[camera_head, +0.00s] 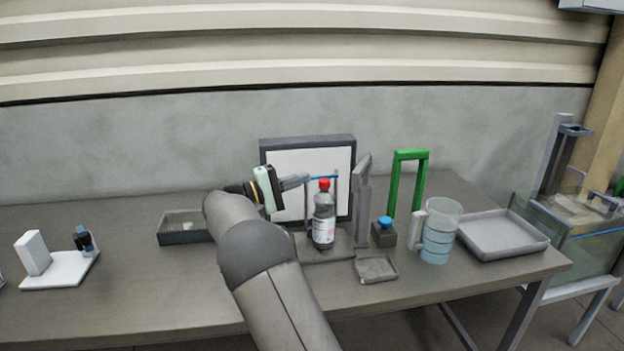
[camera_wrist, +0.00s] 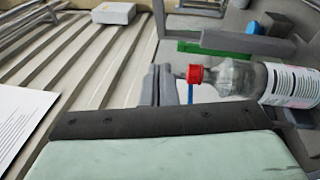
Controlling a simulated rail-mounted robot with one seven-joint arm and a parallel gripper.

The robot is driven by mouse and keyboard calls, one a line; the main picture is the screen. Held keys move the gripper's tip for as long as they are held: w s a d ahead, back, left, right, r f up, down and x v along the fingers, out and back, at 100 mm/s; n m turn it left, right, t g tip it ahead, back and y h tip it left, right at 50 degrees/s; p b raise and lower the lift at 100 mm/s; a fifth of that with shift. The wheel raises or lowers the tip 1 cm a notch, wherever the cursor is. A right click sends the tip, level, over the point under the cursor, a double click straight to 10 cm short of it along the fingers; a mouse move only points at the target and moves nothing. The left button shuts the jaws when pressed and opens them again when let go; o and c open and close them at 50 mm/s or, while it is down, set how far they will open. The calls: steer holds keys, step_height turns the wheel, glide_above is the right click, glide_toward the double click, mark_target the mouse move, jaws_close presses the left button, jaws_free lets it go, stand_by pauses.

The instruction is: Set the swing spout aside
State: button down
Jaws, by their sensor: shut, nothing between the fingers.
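A clear bottle (camera_head: 323,218) with a red cap (camera_head: 324,184) and a white label stands upright on a grey stand in front of a white panel. A thin blue bar (camera_head: 322,177) runs across just above the cap, beside a slim grey post (camera_head: 336,195); it looks like the swing spout. My gripper (camera_head: 306,179) is shut and empty, just left of the cap at about the bar's height. In the wrist view, the shut fingers (camera_wrist: 160,84) point toward the red cap (camera_wrist: 195,74), with a bit of blue (camera_wrist: 190,93) beside them. Contact cannot be told.
A tall grey upright (camera_head: 362,205) and a green frame (camera_head: 410,155) stand right of the bottle. A blue-knobbed block (camera_head: 384,234), a clear jug (camera_head: 438,235), a small tray (camera_head: 376,269) and a large tray (camera_head: 503,240) are nearby. A dark bin (camera_head: 183,237) sits left.

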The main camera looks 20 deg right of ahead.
steer(key=s+d+r+p, duration=0.2)
steer(key=d, duration=0.9)
steer(key=shift+d, duration=0.25)
